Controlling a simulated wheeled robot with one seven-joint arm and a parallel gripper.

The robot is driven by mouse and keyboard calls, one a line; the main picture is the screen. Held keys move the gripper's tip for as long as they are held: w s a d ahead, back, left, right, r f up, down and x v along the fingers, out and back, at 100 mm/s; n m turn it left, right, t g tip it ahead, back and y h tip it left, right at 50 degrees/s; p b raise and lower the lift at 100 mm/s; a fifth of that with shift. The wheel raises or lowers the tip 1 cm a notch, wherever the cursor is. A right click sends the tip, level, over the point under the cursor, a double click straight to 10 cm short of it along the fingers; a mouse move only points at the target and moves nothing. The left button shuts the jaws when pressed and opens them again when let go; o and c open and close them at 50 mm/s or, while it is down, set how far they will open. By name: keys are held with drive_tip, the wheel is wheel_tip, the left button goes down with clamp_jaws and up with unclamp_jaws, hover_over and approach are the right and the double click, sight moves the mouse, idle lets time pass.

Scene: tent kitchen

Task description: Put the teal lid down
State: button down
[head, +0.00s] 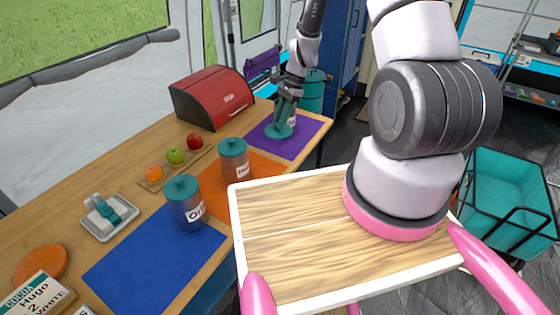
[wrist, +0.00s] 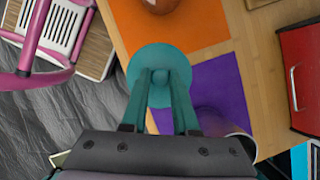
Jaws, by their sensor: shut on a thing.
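My gripper (head: 286,108) is shut on the knob of the teal lid (head: 279,131), above the far part of the table. In the wrist view my gripper (wrist: 160,82) pinches the knob at the middle of the round lid (wrist: 160,58), which overlaps the border of the orange and purple mats. A jar (wrist: 227,122) shows partly behind my gripper over the purple mat (wrist: 222,82); most of it is hidden. In the head view, only a bit of its white label (head: 292,121) shows beside the lid. I cannot tell the height of the lid above the mat.
Two teal-lidded jars stand nearer, one (head: 234,160) on the orange mat (head: 262,176), one (head: 185,203) by the blue mat (head: 150,265). A red bread box (head: 212,98) stands behind. Fruit (head: 176,155) sits on a board. My wooden tray (head: 290,270) is in front.

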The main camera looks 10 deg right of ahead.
sight(290, 129)
drive_tip(key=m, duration=0.2)
drive_tip(key=f+m+t, duration=0.1)
drive_tip(key=shift+s+d+f+m+t, duration=0.1)
drive_tip(key=shift+s+f+m+t, duration=0.2)
drive_tip(key=shift+s+m, duration=0.1)
drive_tip(key=shift+f, duration=0.3)
wheel_tip(290, 129, down, 9)
drive_tip(key=shift+f, duration=0.2)
drive_tip(key=shift+f, duration=0.15)
drive_tip(key=c, duration=0.7)
unclamp_jaws()
drive_tip(key=v, duration=1.2)
drive_tip(key=shift+d, duration=0.2)
